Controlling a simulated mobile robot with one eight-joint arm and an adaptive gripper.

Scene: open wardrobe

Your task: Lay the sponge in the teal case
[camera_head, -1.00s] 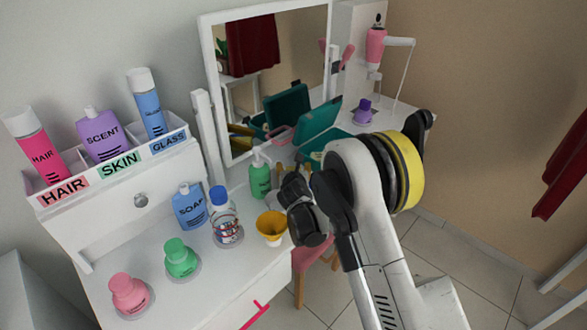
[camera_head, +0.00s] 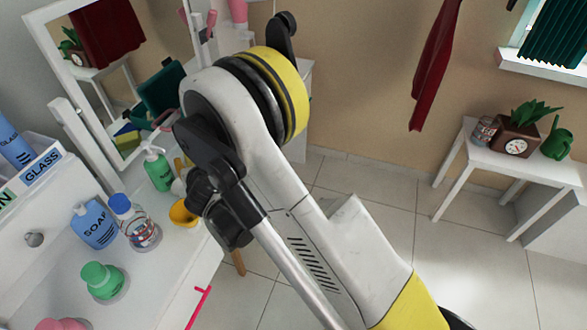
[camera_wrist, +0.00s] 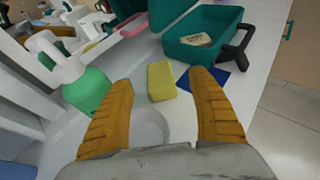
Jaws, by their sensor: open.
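The yellow sponge (camera_wrist: 161,81) lies on the white table top in the wrist view. My gripper (camera_wrist: 160,76) is open, with one orange finger on each side of the sponge in the picture. Neither finger appears to touch it, and the height between them cannot be told. The teal case (camera_wrist: 203,50) stands open just beyond the sponge, up and to the right, with its lid raised at the back and a pale labelled item inside. In the head view my arm hides the sponge and the case itself; a teal shape shows in the mirror (camera_head: 112,75).
A green pump bottle (camera_wrist: 88,92) stands close to my left finger. A dark blue patch (camera_wrist: 213,80) lies in front of the case. A yellow cup (camera_head: 184,212), a clear bottle (camera_head: 140,235) and a blue soap bottle (camera_head: 95,225) stand near my arm.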

